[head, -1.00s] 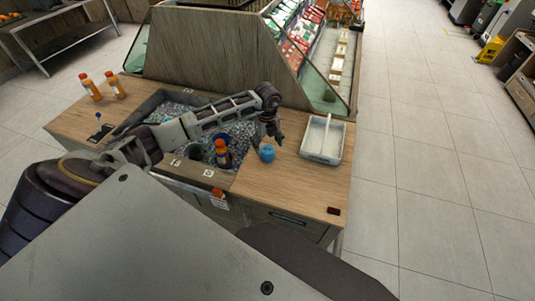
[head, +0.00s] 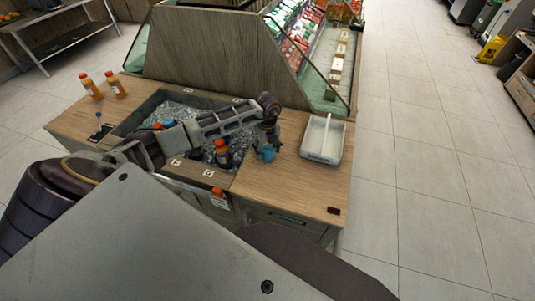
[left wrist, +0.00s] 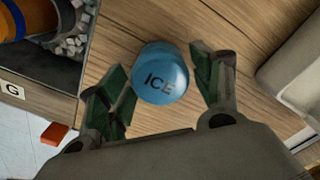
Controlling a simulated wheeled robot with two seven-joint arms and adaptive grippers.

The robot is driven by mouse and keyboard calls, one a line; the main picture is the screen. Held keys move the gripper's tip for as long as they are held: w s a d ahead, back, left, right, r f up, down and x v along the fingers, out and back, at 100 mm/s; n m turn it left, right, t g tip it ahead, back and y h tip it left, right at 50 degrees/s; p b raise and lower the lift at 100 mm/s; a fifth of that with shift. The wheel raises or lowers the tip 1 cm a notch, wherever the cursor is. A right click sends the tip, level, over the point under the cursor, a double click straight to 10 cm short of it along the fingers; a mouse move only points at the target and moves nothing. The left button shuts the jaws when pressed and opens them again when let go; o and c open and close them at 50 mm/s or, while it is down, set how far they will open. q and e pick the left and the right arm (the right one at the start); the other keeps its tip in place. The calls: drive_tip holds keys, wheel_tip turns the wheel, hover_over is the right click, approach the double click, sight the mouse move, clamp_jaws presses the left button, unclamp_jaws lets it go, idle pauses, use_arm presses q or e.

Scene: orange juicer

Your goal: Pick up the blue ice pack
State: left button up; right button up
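The blue ice pack (head: 267,154) stands on the wooden counter (head: 290,180), just right of the ice basin. In the left wrist view, the ice pack (left wrist: 161,70) is a round blue piece marked "ICE". My left gripper (head: 266,146) is over it from above, and its fingers partly cover it in the head view. In the left wrist view, my left gripper (left wrist: 163,78) is open, with one green-padded finger on each side of the ice pack. Gaps show between the pads and the ice pack. My right gripper is not in view.
A light grey tray (head: 335,130) stands to the right on the counter. The ice basin (head: 175,100) on the left holds an orange bottle (head: 222,157). Two orange bottles (head: 91,86) stand at the far left. The counter in front of the ice pack is clear.

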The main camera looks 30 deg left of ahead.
sight(267, 149)
use_arm(q)
drive_tip(key=c, duration=0.7)
drive_tip(key=shift+r, duration=0.15)
drive_tip(key=shift+c, duration=0.2)
drive_tip(key=shift+r, duration=4.9)
